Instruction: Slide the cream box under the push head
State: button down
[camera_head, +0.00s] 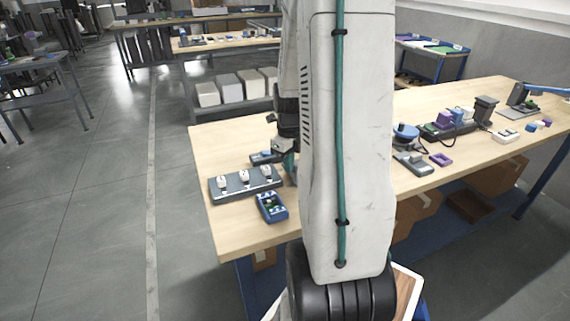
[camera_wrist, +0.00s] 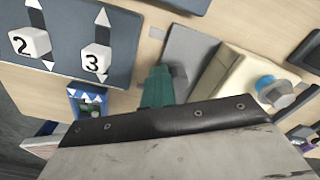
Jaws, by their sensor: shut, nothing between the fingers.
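In the wrist view a cream box-shaped body (camera_wrist: 229,76) lies to the right of a grey plate (camera_wrist: 192,50). A blue round part with a dark grey end (camera_wrist: 272,88) shows at its right side; I cannot tell whether this is the push head. My gripper (camera_wrist: 158,86) has teal fingers, shut and empty, at the near end of the grey plate, left of the cream body and apart from it. In the head view my gripper (camera_head: 289,163) is partly hidden by my arm, at the panel's right end. I cannot make out the cream box there.
A dark panel (camera_head: 245,183) with several white numbered sliders stands left of my gripper; it also shows in the wrist view (camera_wrist: 75,68). A small blue box (camera_head: 271,207) sits in front of it. Blue, purple and grey devices (camera_head: 440,128) crowd the bench's right part. The left front bench corner is clear.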

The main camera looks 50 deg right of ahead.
jog(key=shift+s+d, duration=1)
jog(key=shift+d, duration=0.65)
jog(key=shift+s+d, duration=1)
jog(key=shift+d, duration=0.65)
jog(key=shift+s+d, duration=1)
jog(key=shift+d, duration=0.65)
jog(key=shift+w+a, duration=0.15)
jog(key=shift+a, duration=0.1)
jog(key=shift+r, duration=3.05)
